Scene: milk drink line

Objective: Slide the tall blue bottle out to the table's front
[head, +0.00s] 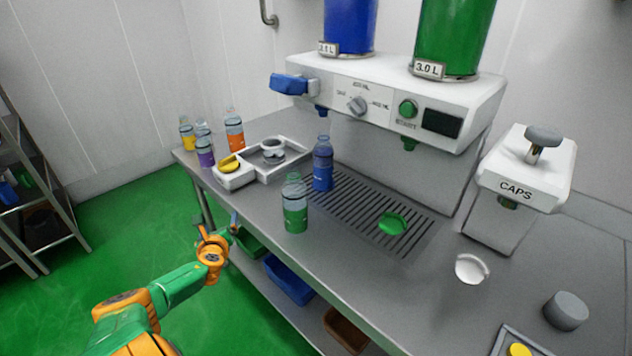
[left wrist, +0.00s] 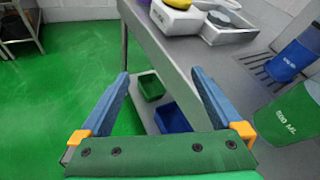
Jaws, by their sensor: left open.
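The tall blue bottle (head: 323,165) stands upright at the left end of the drip grate under the dispenser. In the left wrist view the blue bottle (left wrist: 291,60) shows in part at the right edge. A green bottle (head: 295,205) stands upright in front of it, nearer the table's front edge; it also shows in the left wrist view (left wrist: 290,115). My left gripper (head: 234,220) is off the table's front edge, to the left of both bottles. Its blue fingers are spread with nothing between them in the left wrist view (left wrist: 160,85). My right gripper does not show.
A white tray (head: 262,176) with a yellow piece lies left of the blue bottle. Orange, purple and yellow bottles (head: 234,130) stand at the far left end. A green cap (head: 393,223) lies on the grate (head: 370,205). Bins (head: 288,280) sit below the table.

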